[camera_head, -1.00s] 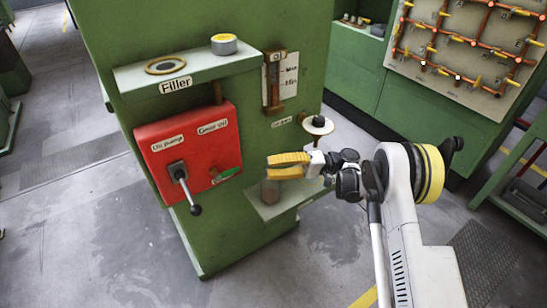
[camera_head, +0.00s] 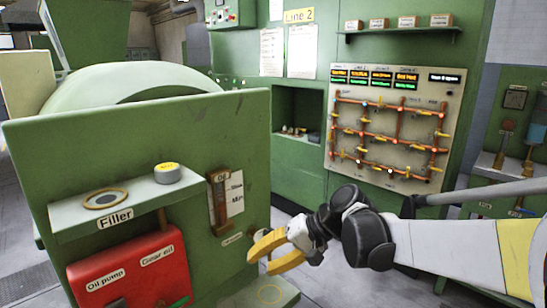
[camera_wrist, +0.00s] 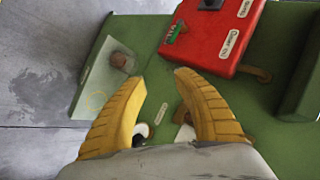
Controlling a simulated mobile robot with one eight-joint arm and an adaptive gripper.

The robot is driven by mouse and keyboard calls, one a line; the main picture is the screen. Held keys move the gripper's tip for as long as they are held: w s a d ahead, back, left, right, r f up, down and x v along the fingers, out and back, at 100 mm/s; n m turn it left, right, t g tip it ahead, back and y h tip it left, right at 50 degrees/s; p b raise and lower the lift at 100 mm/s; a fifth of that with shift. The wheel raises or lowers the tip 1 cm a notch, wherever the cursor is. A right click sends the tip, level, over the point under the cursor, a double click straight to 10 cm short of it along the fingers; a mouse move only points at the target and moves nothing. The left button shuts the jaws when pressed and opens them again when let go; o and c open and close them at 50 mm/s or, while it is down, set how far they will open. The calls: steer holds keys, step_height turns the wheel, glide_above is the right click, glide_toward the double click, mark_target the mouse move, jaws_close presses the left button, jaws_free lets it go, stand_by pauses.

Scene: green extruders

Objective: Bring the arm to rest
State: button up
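My gripper (camera_head: 259,264) has two yellow fingers and is in front of the right side of the green machine (camera_head: 150,140), above a low green shelf (camera_head: 240,298). In the wrist view my gripper (camera_wrist: 160,74) is open. Its fingertips are apart, with only green surface showing between them. My arm reaches in from the right edge of the head view.
A red panel (camera_head: 130,270) labelled "Oil pump" sits on the machine under the Filler shelf (camera_head: 70,215). That shelf holds a yellow-topped tin (camera_head: 167,173) and a ring (camera_head: 105,198). A pipe board (camera_head: 390,125) hangs on the cabinet behind my arm.

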steer(key=s+d+f+t+h, duration=0.1)
steer(key=s+d+t+h, duration=0.4)
steer(key=s+d, duration=1.4)
steer(key=d+h, duration=0.2)
steer(key=h, duration=0.2)
steer(key=shift+d+f+m, duration=0.2)
steer(key=shift+f+m, duration=0.1)
